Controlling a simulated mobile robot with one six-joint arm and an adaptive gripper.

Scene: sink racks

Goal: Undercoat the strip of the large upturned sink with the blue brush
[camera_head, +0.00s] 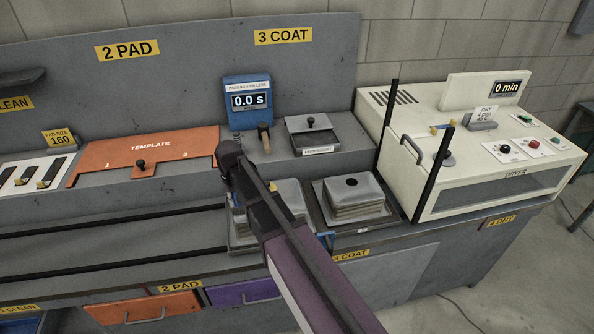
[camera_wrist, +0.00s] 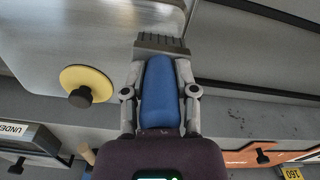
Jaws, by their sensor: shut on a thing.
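My gripper (camera_wrist: 160,68) is shut on the blue brush (camera_wrist: 160,98) in the wrist view, with a finger on each side of the handle. The brush's dark, wide bristle end (camera_wrist: 162,43) points to the top of the picture. It lies over the edge of a grey upturned sink (camera_wrist: 95,28); I cannot tell whether the bristles touch it. A yellow disc with a black knob (camera_wrist: 88,82) sits on this sink. In the head view, my arm hides part of this sink (camera_head: 291,195) and the gripper's fingers. I cannot make out the strip.
A second upturned sink with a dark hole (camera_head: 370,190) stands to the right on its rack. Behind are the lidded undercoat pot (camera_head: 318,133) and a blue timer (camera_head: 249,100) reading 0.0 s. The cream dryer (camera_head: 470,150) stands right, the orange template (camera_head: 140,150) left.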

